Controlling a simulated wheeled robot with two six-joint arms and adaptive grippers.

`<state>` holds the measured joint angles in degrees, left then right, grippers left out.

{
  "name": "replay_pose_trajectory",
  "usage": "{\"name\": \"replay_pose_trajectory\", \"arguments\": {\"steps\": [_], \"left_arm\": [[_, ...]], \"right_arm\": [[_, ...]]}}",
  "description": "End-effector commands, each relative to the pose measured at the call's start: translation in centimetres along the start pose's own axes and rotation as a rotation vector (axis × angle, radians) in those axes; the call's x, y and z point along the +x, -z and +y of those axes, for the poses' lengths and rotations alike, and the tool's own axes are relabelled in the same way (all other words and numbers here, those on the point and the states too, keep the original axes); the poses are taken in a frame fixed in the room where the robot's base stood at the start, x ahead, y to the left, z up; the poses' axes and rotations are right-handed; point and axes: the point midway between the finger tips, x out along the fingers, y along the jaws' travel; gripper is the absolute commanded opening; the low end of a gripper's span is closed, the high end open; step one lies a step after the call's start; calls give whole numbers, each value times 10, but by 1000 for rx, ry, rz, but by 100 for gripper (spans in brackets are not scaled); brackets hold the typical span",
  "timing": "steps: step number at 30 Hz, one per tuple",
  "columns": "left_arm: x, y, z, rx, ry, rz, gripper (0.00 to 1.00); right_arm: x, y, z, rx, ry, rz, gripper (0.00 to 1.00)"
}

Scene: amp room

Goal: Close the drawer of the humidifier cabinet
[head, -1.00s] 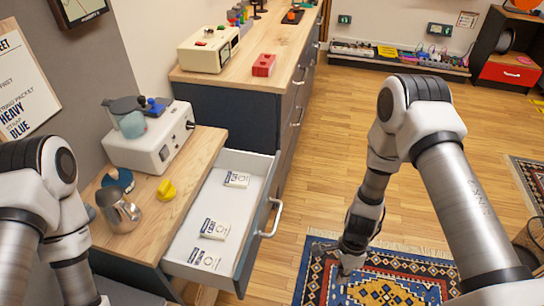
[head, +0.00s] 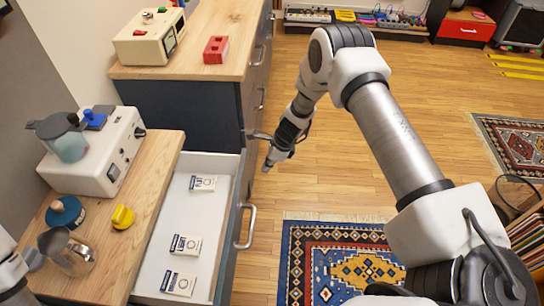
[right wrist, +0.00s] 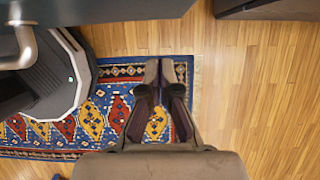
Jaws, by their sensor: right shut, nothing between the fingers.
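The cabinet's drawer (head: 221,262) is pulled open to the right, with a white inside and a dark front. Its metal handle (head: 246,226) is on the front's outer face and also shows at the upper left of the right wrist view (right wrist: 24,45). Three small white packets (head: 186,245) lie in the drawer. The wooden cabinet top (head: 150,190) carries a white machine (head: 100,155). My right gripper (head: 267,167) is shut and empty beyond the drawer's far end, apart from the handle; its closed fingers also show in the right wrist view (right wrist: 166,72).
A metal pitcher (head: 68,252), a yellow knob-like piece (head: 122,217) and a teal round item (head: 65,213) stand on the cabinet top. A taller dark cabinet (head: 190,105) stands behind the drawer. A patterned rug (head: 340,262) and open wood floor lie to the right.

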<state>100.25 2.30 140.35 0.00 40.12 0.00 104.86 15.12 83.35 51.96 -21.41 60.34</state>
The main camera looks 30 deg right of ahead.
Motion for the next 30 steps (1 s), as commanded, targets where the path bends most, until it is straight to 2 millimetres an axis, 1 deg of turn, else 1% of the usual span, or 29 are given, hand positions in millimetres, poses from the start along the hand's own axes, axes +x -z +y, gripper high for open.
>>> {"name": "replay_pose_trajectory", "arguments": {"steps": [1, 2, 3, 6, 9, 12, 23, 30], "left_arm": [[-2, 0, 0, 0, 0, 0, 41], [-5, 0, 0, 0, 0, -1, 41], [-10, 0, 0, 0, 0, -1, 41], [-14, 0, 0, 0, 0, 0, 41], [-16, 0, 0, 0, 0, 0, 41], [-16, 0, 0, 0, 0, 0, 41], [-15, 0, 0, 0, 0, -1, 41], [-8, 0, 0, 0, 0, -1, 41]], "right_arm": [[11, 0, 1, -1, -3, 2, 0], [12, -5, 1, -3, -1, 0, 0], [12, -14, 1, -6, -1, 0, 0], [18, -28, 0, -4, 0, 0, 0], [23, -35, 1, -2, -1, 0, 0], [25, -38, 0, -1, 0, 0, 0], [26, -38, 0, -1, 0, 0, 0], [31, -47, 1, -3, -1, 0, 0]]}}
